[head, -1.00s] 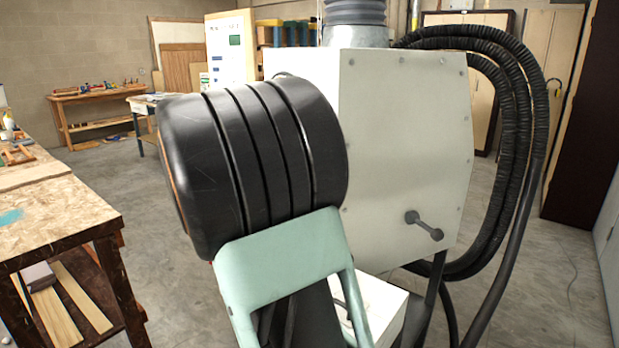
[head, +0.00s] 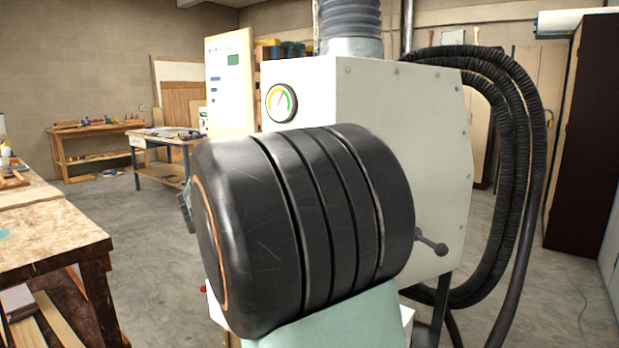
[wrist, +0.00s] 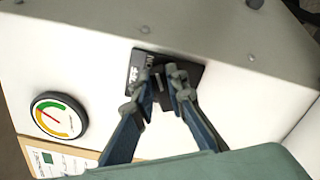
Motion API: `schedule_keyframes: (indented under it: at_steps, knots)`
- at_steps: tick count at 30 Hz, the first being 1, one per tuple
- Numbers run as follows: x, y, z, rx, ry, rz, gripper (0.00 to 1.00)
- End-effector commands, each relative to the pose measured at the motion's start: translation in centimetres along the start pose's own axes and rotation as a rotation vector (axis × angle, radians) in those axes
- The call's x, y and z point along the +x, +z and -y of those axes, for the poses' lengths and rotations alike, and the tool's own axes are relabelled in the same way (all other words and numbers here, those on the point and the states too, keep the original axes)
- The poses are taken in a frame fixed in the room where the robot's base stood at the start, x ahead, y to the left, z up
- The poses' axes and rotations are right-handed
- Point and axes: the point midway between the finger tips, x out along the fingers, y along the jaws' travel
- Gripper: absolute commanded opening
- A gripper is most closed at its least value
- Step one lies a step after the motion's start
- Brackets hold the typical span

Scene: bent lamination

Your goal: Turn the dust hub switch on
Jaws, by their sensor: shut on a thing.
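The dust hub (head: 425,110) is a large cream box with a ribbed grey duct on top. Its switch shows in the wrist view as a black plate (wrist: 196,71) with white lettering on the cream panel. My gripper (wrist: 160,85) is at this plate, its two fingers close together around the small dark switch lever (wrist: 157,86). The fingers cover most of the lever, so its position is hard to tell. In the head view my own black arm link hides the switch and the fingers.
A round gauge (head: 281,103) sits on the hub's face. A dark lever handle (head: 432,243) sticks out of its side, and black hoses (head: 510,200) loop down at the right. A wooden workbench (head: 50,240) stands at the left. The concrete floor between is open.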

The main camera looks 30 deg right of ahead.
Motion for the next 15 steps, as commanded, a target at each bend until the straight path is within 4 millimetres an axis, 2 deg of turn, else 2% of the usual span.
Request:
schedule_keyframes:
  at_steps: [8, 9, 13, 15]
  knots:
    - [-0.03, -0.04, 0.05, 0.003, -0.002, -0.001, 0.00]
    - [-0.03, -0.04, 0.05, 0.003, -0.002, -0.001, 0.16]
    - [-0.02, -0.04, 0.04, 0.002, -0.001, -0.001, 0.30]
    - [-0.02, -0.03, 0.03, 0.001, -0.001, -0.001, 0.30]
